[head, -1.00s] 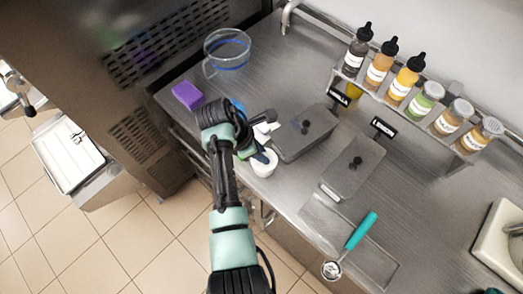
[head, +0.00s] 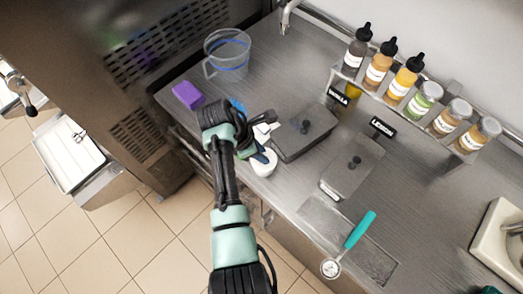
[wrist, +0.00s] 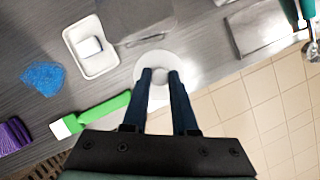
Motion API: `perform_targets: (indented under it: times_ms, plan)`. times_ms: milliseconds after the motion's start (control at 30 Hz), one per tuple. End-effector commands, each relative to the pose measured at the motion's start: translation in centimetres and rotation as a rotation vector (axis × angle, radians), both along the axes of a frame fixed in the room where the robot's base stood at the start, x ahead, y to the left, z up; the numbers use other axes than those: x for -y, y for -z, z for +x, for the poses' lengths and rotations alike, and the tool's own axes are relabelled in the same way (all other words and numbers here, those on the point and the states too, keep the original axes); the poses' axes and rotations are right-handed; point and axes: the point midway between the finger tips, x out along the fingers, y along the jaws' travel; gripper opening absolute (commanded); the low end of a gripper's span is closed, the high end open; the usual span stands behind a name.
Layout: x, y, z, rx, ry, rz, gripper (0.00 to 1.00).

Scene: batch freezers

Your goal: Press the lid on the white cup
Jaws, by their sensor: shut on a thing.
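The white cup (head: 264,168) stands near the front edge of the steel counter in the head view, partly hidden by my gripper. The round white lid (wrist: 154,58) shows from above in the wrist view, with a small knob at its middle. My gripper (wrist: 160,77) points down with its two dark fingers closed around that knob. In the head view my gripper (head: 262,156) is right over the cup's mouth. The lid covers the cup in the wrist view. I cannot tell whether the lid is fully seated on the rim.
A green-handled tool (wrist: 98,114), a white tray (wrist: 96,62) and a blue scrubber (wrist: 43,76) lie close left in the wrist view. Grey lidded containers (head: 304,132) stand beside the cup. A clear pitcher (head: 228,55) and purple sponge (head: 188,95) are farther back. The counter edge is close.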

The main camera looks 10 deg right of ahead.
Motion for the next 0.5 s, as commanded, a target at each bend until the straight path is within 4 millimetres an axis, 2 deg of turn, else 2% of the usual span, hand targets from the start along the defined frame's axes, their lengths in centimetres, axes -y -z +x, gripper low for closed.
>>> perform_targets:
  times_ms: [267, 300, 467, 500]
  plan:
    - [0.01, 0.01, 0.01, 0.0, 0.0, 0.0, 0.0]
    - [0.01, 0.01, 0.01, 0.0, 0.0, 0.0, 0.32]
    - [0.02, -0.01, 0.0, 0.0, 0.0, 0.0, 0.6]
    - [0.02, -0.01, 0.0, 0.0, 0.0, 0.0, 0.61]
